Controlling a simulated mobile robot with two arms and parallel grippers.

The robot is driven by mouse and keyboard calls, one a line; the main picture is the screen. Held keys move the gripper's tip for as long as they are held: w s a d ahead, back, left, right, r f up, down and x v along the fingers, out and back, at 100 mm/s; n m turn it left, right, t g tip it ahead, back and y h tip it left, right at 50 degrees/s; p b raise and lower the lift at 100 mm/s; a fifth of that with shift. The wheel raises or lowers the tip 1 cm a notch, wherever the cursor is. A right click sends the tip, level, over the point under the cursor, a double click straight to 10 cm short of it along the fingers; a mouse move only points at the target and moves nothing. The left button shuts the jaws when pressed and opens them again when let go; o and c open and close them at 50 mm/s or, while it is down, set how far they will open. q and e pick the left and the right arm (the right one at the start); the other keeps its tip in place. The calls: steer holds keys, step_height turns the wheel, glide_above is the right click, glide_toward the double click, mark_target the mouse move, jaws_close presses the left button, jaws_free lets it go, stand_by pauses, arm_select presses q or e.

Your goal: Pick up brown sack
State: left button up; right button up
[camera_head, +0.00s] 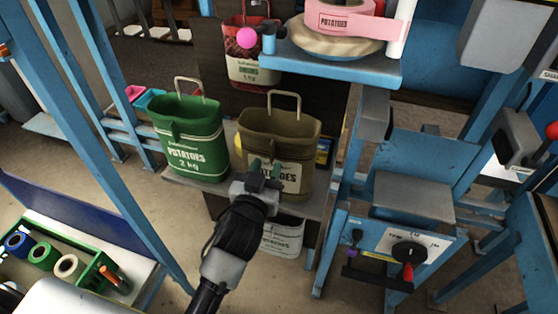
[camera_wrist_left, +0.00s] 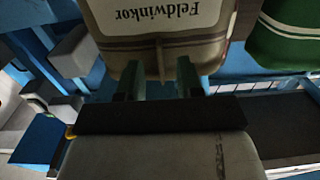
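The brown sack (camera_head: 285,130) stands upright on a grey shelf (camera_head: 312,205), with its light handle up and a pale "POTATOES" label on its front. My left gripper (camera_head: 264,170) is in front of the sack's lower front and hides part of the label. In the left wrist view the brown sack (camera_wrist_left: 160,40) fills the top middle, with its label upside down. The left gripper's two fingers (camera_wrist_left: 158,80) are apart there, with a seam of the sack between their tips. I cannot tell whether they touch it. My right gripper is not in view.
A green potato sack (camera_head: 190,140) stands close to the left of the brown one. A blue weighing machine (camera_head: 400,210) is to the right. A blue post (camera_head: 130,190) rises at left.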

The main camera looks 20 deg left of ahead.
mark_target(278, 154)
arm_select(q)
steer(key=w, duration=0.2)
steer(key=shift+w, duration=0.35)
jaws_close()
stand_by(1.0)
steer(key=shift+r, duration=0.15)
